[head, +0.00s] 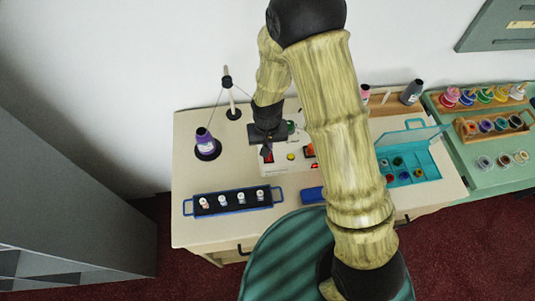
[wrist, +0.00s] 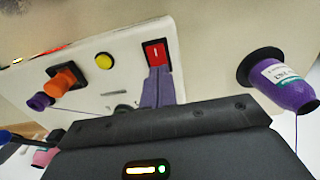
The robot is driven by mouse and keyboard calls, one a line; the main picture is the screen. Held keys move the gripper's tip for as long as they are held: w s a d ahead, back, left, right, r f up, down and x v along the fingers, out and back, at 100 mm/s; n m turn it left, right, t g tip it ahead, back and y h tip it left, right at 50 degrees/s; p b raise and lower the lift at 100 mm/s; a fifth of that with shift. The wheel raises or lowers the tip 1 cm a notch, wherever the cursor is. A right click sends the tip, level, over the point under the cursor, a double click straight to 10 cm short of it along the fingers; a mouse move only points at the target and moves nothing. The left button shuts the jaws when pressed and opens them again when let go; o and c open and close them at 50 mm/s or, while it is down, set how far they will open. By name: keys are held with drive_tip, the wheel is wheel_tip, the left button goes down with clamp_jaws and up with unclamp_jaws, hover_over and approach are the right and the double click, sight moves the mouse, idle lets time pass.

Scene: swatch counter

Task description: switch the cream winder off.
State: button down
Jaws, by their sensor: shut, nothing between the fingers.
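The cream winder (head: 280,169) stands on the counter, partly hidden by my arm in the head view. In the wrist view its cream panel (wrist: 125,85) fills the upper left. It carries a red rocker switch (wrist: 155,53) with a white line mark in a black frame, and a yellow button (wrist: 103,61). My gripper (wrist: 158,70) is shut and empty, its fingertips at the lower edge of the switch; I cannot tell whether they touch it. In the head view my gripper (head: 267,152) is over the winder's left end.
A purple thread cone (wrist: 287,88) stands beside the winder; it also shows in the head view (head: 205,143). A blue tray (head: 231,201) with several small spools is in front. A turquoise box (head: 425,160) with its lid raised is to the right.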

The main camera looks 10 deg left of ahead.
drive_tip(key=shift+f, duration=0.25)
drive_tip(key=shift+r+p, duration=2.55)
drive_tip(key=shift+r, duration=1)
drive_tip(key=s+d+r+m+t+b, duration=0.1)
drive_tip(key=s+d+r, duration=0.2)
drive_tip(key=d+r, duration=0.4)
drive_tip(key=s+d+r+m+t+b, duration=0.1)
drive_tip(key=d+r, duration=0.5)
drive_tip(key=d, duration=0.7)
drive_tip(key=s+b, duration=0.1)
drive_tip(key=s, duration=0.1)
drive_tip(key=shift+s+r+m+t, duration=0.3)
drive_tip(key=shift+s+r+m, duration=0.05)
drive_tip(key=shift+r+m, duration=0.05)
